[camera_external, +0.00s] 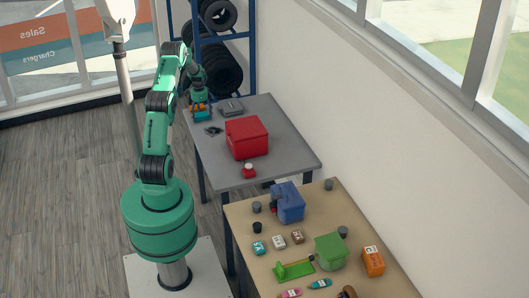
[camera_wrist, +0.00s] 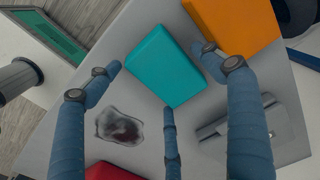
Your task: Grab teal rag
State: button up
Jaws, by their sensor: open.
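The teal rag (camera_wrist: 162,62) looks like a flat, folded rectangular block in the wrist view, lying on the grey table. My gripper (camera_wrist: 163,76) is open over it, with fingertips at its left, right and lower sides and nothing visibly held. I cannot tell whether any finger touches the rag. In the external view my gripper (camera_external: 199,98) is low at the far left end of the grey table, and the small teal patch of the rag (camera_external: 201,117) shows beneath it.
An orange block (camera_wrist: 236,24) lies close beyond the rag. A crumpled grey, dark-stained cloth (camera_wrist: 120,127) and a grey metal case (camera_wrist: 231,107) flank it. A red box (camera_external: 246,137) stands nearer on the grey table (camera_external: 290,160). Shelves of tires (camera_external: 222,68) stand behind.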

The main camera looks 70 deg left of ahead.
aim_at(201, 116)
dwell(0.3)
jog(key=c, duration=0.8)
jog(key=shift+r, duration=0.15)
jog(key=shift+c, duration=0.3)
jog(key=shift+r, duration=0.5)
jog(key=shift+s+d+r+p, duration=0.15)
jog(key=shift+r+p, duration=0.2)
jog(key=shift+r, duration=0.3)
jog(key=shift+d+r+p, duration=0.15)
jog(key=shift+r+p, duration=0.15)
jog(key=shift+r, duration=0.3)
jog(key=s+d, duration=0.2)
jog(key=d, duration=0.2)
jog(key=s+d+r+p, duration=0.1)
jog(key=s+d, duration=0.1)
jog(key=d, duration=0.3)
jog(key=s+d+p, duration=0.1)
jog(key=s+d, duration=0.2)
jog(key=d, duration=0.1)
jog(key=shift+s+d+r, duration=0.1)
jog(key=shift+d+r, duration=0.05)
jog(key=shift+d, duration=0.15)
